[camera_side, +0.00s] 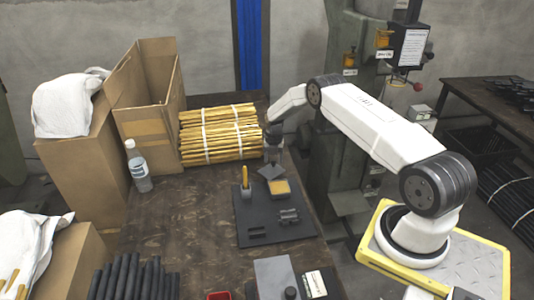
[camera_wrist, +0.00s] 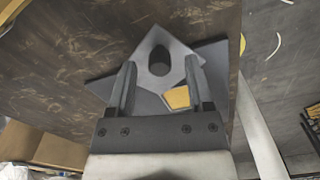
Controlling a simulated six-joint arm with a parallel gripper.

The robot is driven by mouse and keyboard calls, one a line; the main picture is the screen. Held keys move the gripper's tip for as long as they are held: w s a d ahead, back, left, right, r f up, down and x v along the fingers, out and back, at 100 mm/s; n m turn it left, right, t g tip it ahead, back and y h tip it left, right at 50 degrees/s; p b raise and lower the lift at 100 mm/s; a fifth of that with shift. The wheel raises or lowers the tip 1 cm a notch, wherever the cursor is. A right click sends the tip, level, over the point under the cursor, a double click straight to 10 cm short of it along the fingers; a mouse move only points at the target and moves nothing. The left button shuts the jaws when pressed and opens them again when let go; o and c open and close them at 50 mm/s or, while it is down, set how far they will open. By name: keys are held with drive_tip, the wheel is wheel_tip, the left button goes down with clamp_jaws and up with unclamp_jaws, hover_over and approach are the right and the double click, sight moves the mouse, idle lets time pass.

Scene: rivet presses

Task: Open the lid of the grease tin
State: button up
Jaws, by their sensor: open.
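A grey square plate (camera_side: 271,172), which looks like the grease tin's lid, is at the far end of the dark mat (camera_side: 262,228) in the side view. A yellow patch (camera_side: 279,187) lies against its near side; I cannot tell if this is the tin's content. In the wrist view the plate (camera_wrist: 152,46) has a dark round spot, perhaps a knob, and the yellow patch (camera_wrist: 177,97) shows near the right finger. My gripper (camera_side: 273,153) points down just above the plate. In the wrist view its fingers (camera_wrist: 161,66) are apart, either side of the spot. Contact is unclear.
A yellow-handled tool (camera_side: 245,178) stands in a holder left of the plate. Bundled yellow sticks (camera_side: 220,135), a bottle (camera_side: 138,167) and cardboard boxes (camera_side: 148,95) are behind and left. A grey box (camera_side: 273,275) is in front. Bare table lies left of the mat.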

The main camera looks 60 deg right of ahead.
sight(273, 160)
drive_tip(key=shift+r, duration=3.75)
drive_tip(key=shift+w+a+r, duration=0.1)
drive_tip(key=shift+a+r, duration=0.3)
drive_tip(key=s+a+r+m+t, duration=0.1)
drive_tip(key=s+a+r+m, duration=0.1)
drive_tip(key=a+r+m, duration=0.5)
drive_tip(key=s+a+r+m, duration=0.2)
drive_tip(key=a+r+m, duration=0.25)
drive_tip(key=a, duration=0.45)
drive_tip(key=s+a+r+m, duration=0.2)
drive_tip(key=s+a+m, duration=0.4)
drive_tip(key=s, duration=0.3)
drive_tip(key=s+a+r+m+t, duration=0.1)
drive_tip(key=s+a+r+m, duration=0.1)
drive_tip(key=s+a+m, duration=0.4)
drive_tip(key=s+a, duration=0.1)
drive_tip(key=s, duration=0.2)
drive_tip(key=shift+s+a+r+t, duration=0.25)
drive_tip(key=shift+t, duration=0.05)
